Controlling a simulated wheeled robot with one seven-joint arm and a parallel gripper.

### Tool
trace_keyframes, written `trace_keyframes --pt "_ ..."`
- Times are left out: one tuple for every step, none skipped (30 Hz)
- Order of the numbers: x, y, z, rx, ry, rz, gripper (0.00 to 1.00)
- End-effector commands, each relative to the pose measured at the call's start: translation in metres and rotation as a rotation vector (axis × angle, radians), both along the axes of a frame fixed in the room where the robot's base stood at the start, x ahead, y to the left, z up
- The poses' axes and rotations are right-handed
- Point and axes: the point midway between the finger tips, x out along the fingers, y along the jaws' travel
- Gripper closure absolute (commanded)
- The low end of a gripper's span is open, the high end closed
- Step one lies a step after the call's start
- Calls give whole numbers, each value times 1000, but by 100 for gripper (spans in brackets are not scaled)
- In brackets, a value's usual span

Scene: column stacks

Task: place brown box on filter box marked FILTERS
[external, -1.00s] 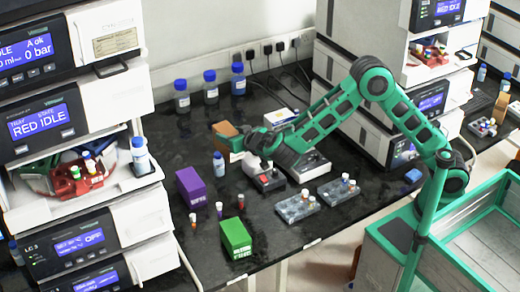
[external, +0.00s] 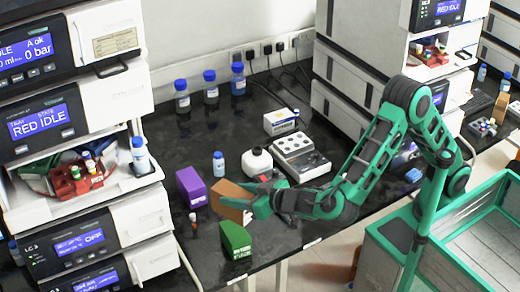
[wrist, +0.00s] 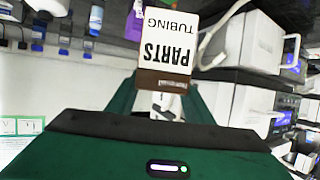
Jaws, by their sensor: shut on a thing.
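The brown box (external: 231,193) is held in my gripper (external: 250,200). In the wrist view the brown box (wrist: 163,80) sits between the fingers, its white label reading "PARTS TUBING" upside down. In the external view it appears just above and behind a green box (external: 236,238), between that and a purple box (external: 191,185); the height of the gap is hard to judge. Both boxes have small white print that I cannot read, so I cannot tell which is marked FILTERS. My gripper comes in from the right, shut on the brown box.
A vial (external: 193,220) stands left of the green box. My arm covers the bench on the right.

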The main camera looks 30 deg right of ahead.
Motion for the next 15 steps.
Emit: trace_keyframes --pt "0 0 -7 -3 -1 0 81" --pt "0 0 -11 -3 -1 0 81" --pt "0 0 -18 -5 -1 0 81" --pt "0 -1 -22 -5 -1 0 81" --pt "0 -1 -26 -5 -1 0 81" --pt "0 0 -30 -3 -1 0 81" --pt "0 0 -33 -3 -1 0 81" --pt "0 0 -35 -3 -1 0 81" --pt "0 0 -38 -3 -1 0 81" --pt "0 0 -41 -2 -1 0 81" --pt "0 0 -44 -2 -1 0 81" --pt "0 -1 -49 -3 0 -1 81" --pt "0 0 -53 -4 0 -1 81" --pt "0 0 -58 -5 -1 0 81" --pt "0 0 -63 -3 -1 -1 81"
